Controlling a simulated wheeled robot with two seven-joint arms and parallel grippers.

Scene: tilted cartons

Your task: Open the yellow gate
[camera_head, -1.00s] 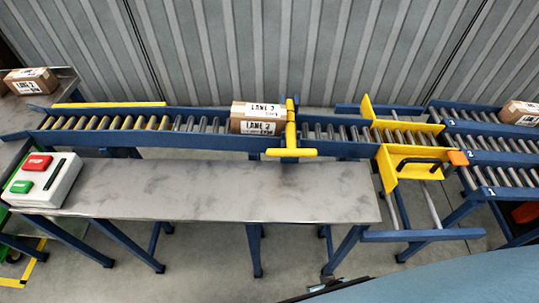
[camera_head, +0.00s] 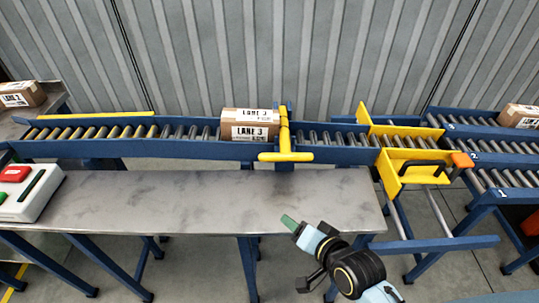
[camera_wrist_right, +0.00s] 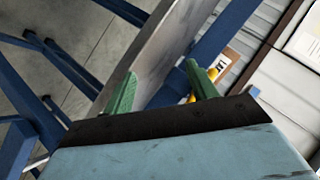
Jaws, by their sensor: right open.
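The yellow gate (camera_head: 285,130) stands across the blue roller conveyor, with a horizontal yellow bar (camera_head: 286,157) at its near end. A brown carton (camera_head: 249,125) marked LANE 3 sits on the rollers just left of the gate. My right gripper (camera_head: 288,221) is in front of the grey table's near edge, below and apart from the gate. In the right wrist view its two green fingers (camera_wrist_right: 162,88) are spread with nothing held between them. A bit of yellow and part of a carton (camera_wrist_right: 230,60) show past the right finger there. My left gripper is out of view.
A button box (camera_head: 25,192) is at the left. A yellow carriage (camera_head: 408,166) with a black handle stands right of the gate, before several roller lanes (camera_head: 500,147).

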